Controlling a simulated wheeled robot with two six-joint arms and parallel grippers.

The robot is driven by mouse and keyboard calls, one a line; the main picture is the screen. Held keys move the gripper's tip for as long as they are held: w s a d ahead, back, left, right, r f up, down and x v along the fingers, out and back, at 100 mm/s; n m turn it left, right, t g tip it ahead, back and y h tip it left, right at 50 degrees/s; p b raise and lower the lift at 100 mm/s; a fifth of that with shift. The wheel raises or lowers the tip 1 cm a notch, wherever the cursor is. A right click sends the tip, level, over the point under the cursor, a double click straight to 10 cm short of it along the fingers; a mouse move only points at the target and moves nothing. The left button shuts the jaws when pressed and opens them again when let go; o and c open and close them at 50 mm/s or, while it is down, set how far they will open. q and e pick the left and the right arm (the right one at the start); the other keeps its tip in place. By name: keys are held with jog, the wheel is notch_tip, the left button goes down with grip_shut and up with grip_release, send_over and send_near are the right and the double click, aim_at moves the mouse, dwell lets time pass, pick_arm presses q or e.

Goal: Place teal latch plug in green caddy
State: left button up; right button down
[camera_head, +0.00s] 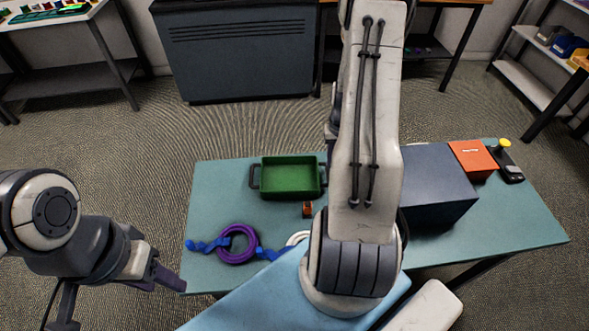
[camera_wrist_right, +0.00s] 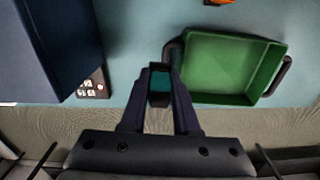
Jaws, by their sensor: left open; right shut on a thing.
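The teal latch plug (camera_wrist_right: 160,88) shows in the right wrist view, held between the fingertips of my right gripper (camera_wrist_right: 160,82), which is shut on it. The green caddy (camera_head: 290,178) stands at the far left part of the table; it also shows in the right wrist view (camera_wrist_right: 232,66). There its near wall lies just right of the plug, and the plug is outside its rim in the picture. My right gripper is hidden behind its own arm in the head view. My left gripper (camera_head: 117,292) is open and empty, off the table's left front corner.
A large dark box (camera_head: 437,185) stands right of my right arm, with an orange box (camera_head: 473,158) beyond it. A purple ring (camera_head: 238,244) with blue cable, a white ring (camera_head: 297,238) and a small orange-brown piece (camera_head: 307,210) lie in front of the caddy.

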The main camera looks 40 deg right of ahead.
jog(key=p, duration=0.2)
send_over(303, 180)
notch_tip(303, 180, down, 5)
jog(key=shift+f, duration=0.2)
notch_tip(303, 180, down, 4)
jog(key=shift+r+p, duration=0.1)
jog(key=shift+p, duration=0.25)
jog(key=shift+f, duration=0.2)
jog(key=shift+f, duration=0.2)
jog(key=c, duration=0.7)
grip_release()
jog(key=shift+r, duration=0.1)
jog(key=shift+o, duration=0.2)
